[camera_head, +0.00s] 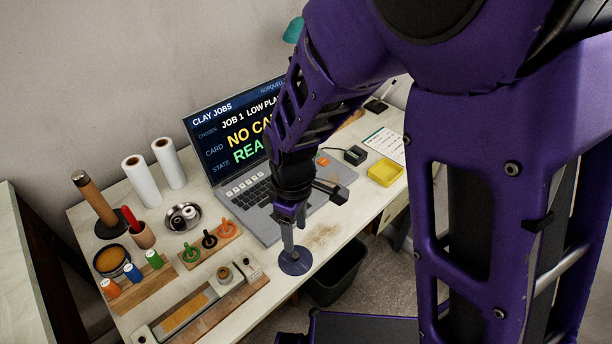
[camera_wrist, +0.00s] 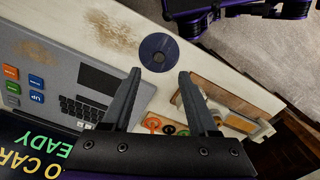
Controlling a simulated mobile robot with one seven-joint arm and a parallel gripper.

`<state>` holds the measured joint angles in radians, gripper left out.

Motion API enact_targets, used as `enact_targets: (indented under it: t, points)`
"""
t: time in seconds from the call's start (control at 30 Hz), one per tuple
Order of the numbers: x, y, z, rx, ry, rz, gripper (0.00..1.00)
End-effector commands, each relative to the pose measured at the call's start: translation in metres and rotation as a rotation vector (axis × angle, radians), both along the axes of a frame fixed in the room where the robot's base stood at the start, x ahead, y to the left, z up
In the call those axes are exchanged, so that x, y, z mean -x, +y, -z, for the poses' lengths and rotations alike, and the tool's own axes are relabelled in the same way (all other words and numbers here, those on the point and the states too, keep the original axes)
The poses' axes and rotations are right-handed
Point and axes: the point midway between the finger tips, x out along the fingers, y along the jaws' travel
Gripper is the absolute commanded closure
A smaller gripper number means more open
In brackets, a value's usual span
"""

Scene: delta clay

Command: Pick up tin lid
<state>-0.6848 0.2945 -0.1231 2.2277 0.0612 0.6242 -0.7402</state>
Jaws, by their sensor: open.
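A dark blue round disc, which looks like the tin lid (camera_head: 297,267), lies flat at the table's front edge. In the wrist view the lid (camera_wrist: 158,50) has a small round mark or knob at its middle. My gripper (camera_head: 290,245) points down over the lid. In the wrist view my gripper (camera_wrist: 160,76) is open and empty, its two fingers apart, with the lid just past the fingertips and roughly centred between them. The exact height of the fingertips above the lid is hard to tell.
The laptop (camera_head: 255,205) stands behind my gripper. A rack of ring-topped tools (camera_head: 210,242), a long tray (camera_head: 183,313) and an open round tin (camera_head: 111,260) are to the left. A yellow dish (camera_head: 385,173) is at right. A dark bin (camera_head: 336,275) stands below the table edge.

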Motion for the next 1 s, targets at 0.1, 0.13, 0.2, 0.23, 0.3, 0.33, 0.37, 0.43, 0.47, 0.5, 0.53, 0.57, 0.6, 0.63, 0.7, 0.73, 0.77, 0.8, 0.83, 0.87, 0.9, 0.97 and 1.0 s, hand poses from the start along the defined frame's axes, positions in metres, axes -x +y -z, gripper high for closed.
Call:
enact_targets:
  t: [0.1,0.13,0.2,0.23,0.3,0.33,0.37,0.43,0.47,0.5,0.53,0.57,0.6,0.63,0.7,0.73,0.77,0.8,0.83,0.87,0.9,0.97,1.0]
  points:
    - [0.000,0.000,0.022,0.001,0.001,0.000,0.40]
    - [0.000,0.000,0.025,0.001,0.001,0.000,0.40]
    - [0.000,0.000,0.030,0.000,0.000,-0.001,0.40]
    - [0.000,0.001,0.031,0.000,-0.001,-0.001,0.40]
    - [0.000,0.001,0.034,0.000,-0.001,-0.001,0.40]
    - [0.000,0.001,0.037,0.000,0.000,-0.001,0.40]
    - [0.000,0.001,0.040,0.001,0.000,-0.001,0.40]
    - [0.000,0.001,0.051,0.002,0.001,0.000,0.40]
    - [0.000,0.001,0.056,0.002,0.002,-0.001,0.40]
    - [0.000,0.001,0.063,0.003,0.002,-0.001,0.40]
    - [0.000,0.002,0.068,0.002,0.001,0.000,0.40]
    - [0.000,0.002,0.071,0.002,0.002,0.000,0.40]
    - [-0.001,0.002,0.076,0.002,0.002,-0.001,0.40]
    - [-0.001,0.002,0.079,0.001,0.000,-0.001,0.40]
    - [-0.001,0.002,0.083,0.000,0.000,0.000,0.40]
    - [-0.001,0.002,0.084,-0.001,-0.001,0.000,0.40]
    - [-0.001,0.002,0.084,-0.001,-0.001,0.000,0.40]
    - [-0.001,0.002,0.084,-0.001,-0.001,0.000,0.40]
    - [-0.001,0.002,0.084,-0.001,-0.001,0.000,0.40]
    - [-0.001,0.002,0.084,-0.001,-0.001,0.000,0.40]
    - [-0.001,0.002,0.084,-0.001,-0.001,0.000,0.40]
    - [-0.001,0.002,0.084,-0.001,-0.001,0.000,0.42]
    - [-0.001,0.002,0.084,-0.001,-0.001,0.000,0.49]
